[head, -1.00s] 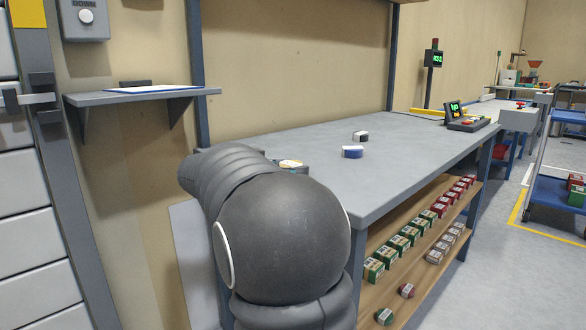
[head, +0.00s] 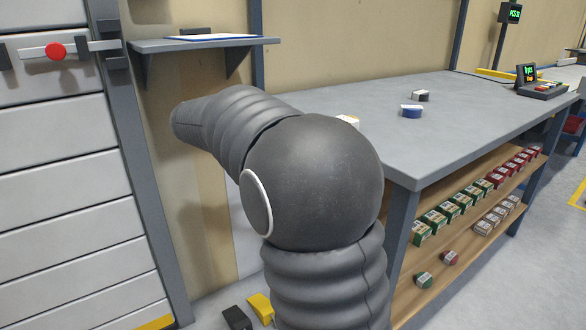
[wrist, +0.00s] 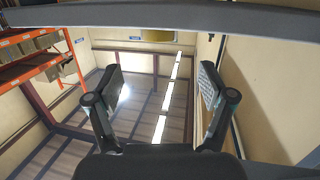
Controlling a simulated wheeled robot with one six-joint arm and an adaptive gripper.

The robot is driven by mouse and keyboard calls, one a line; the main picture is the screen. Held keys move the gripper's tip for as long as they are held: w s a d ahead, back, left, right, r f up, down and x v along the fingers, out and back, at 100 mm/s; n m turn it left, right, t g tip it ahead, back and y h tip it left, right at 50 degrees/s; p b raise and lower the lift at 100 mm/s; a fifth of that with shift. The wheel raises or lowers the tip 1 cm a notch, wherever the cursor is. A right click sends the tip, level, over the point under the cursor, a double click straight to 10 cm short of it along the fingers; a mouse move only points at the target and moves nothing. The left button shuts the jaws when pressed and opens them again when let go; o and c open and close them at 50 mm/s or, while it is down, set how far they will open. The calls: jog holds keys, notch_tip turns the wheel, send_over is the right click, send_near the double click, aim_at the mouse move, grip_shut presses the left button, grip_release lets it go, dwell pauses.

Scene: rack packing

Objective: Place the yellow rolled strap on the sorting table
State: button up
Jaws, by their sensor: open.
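A small white-and-yellow item (head: 347,120), which looks like the yellow rolled strap, sits at the near left part of the grey table (head: 390,155) in the head view. My arm hides part of it. A blue roll with a white label (head: 411,112) and a dark roll with a white label (head: 420,96) are on the same table. My gripper (wrist: 162,92) is open and empty in the wrist view, its two fingers spread apart. The strap is not in the wrist view. The head view shows my arm but not the gripper fingers.
A wall shelf (head: 205,43) and a drawer cabinet (head: 60,190) stand at the left. Several small boxes (head: 465,198) line the wooden shelf under the table. A black and a yellow item (head: 261,306) are on the floor.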

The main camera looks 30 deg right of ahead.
jog(key=w+a+r+n+t+y, duration=0.1)
jog(key=w+a+r+n+t, duration=0.25)
jog(key=t, duration=0.45)
jog(key=w+a+r+n+t+y, duration=0.1)
jog(key=w+a+r+n+t, duration=0.15)
jog(key=r+n+t, duration=0.4)
jog(key=s+a+f+n+t+y, duration=0.3)
jog(key=a+f+n+t+y, duration=0.25)
jog(key=a+y, duration=0.65)
jog(key=s+a+f+n+g+y, duration=0.4)
jog(key=s+a+f+g, duration=0.1)
jog(key=s+f, duration=0.55)
jog(key=s+d+f+g+h, duration=0.1)
jog(key=s+d+f+g, duration=0.2)
jog(key=s+f+g, duration=0.4)
jog(key=s+f, duration=0.7)
jog(key=s, duration=0.1)
jog(key=shift+s+d+f+h, duration=0.2)
jog(key=shift+s+f+h, duration=0.15)
jog(key=shift+s+h, duration=0.05)
